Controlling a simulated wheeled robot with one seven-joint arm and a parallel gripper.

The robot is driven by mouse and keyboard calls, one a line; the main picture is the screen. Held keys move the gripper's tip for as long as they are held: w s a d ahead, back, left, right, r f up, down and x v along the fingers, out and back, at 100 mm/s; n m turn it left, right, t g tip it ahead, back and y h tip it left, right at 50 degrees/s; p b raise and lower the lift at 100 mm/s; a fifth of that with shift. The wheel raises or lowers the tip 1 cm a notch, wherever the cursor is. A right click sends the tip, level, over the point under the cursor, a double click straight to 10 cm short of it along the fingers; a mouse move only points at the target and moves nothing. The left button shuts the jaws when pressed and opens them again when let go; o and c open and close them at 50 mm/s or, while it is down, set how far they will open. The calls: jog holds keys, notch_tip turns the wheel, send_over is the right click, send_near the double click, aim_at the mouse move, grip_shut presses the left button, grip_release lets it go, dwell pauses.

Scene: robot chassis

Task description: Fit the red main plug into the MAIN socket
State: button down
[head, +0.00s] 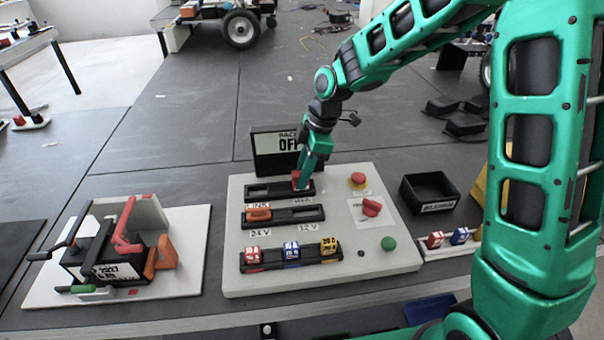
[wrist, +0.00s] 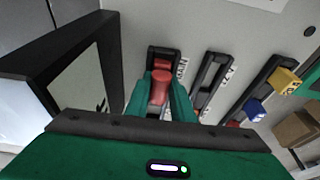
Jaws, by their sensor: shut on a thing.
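My gripper (head: 303,182) is over the right end of the upper black socket strip (head: 275,188), above the MAIN label (head: 303,200). In the wrist view the green fingers (wrist: 161,100) are shut on the red main plug (wrist: 160,88), one on each side of its rounded handle. The plug also shows as a small red patch in the head view (head: 295,178). It is at the MAIN socket (wrist: 152,53), whose black frame shows around it. My fingers hide the plug's lower part, so I cannot tell how deep it sits.
Red knobs (head: 371,207), a green button (head: 388,243) and an empty black bin (head: 429,192) are to the right.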

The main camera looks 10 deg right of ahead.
jog(key=c, duration=1.5)
grip_release()
jog(key=shift+c, duration=0.2)
jog(key=v, duration=1.2)
jog(key=s+d+r+m+h, duration=0.1)
jog(key=s+d+m, duration=0.5)
jog(key=d, duration=0.3)
jog(key=s+d+m+h, duration=0.1)
jog(key=s+d+m, duration=0.4)
jog(key=d, duration=0.4)
jog(key=s+d+f+m, duration=0.1)
jog(key=s+d+m, duration=0.2)
jog(key=s, duration=0.3)
jog(key=s+d+f+m, duration=0.1)
jog(key=s+d+m, duration=0.3)
jog(key=s+m, duration=0.2)
jog(key=s+d+f+m+h, duration=0.1)
jog(key=s+d+m, duration=0.2)
jog(key=s, duration=0.5)
jog(key=shift+d+m, duration=0.2)
jog(key=shift+m, duration=0.5)
jog(key=shift+f, duration=0.1)
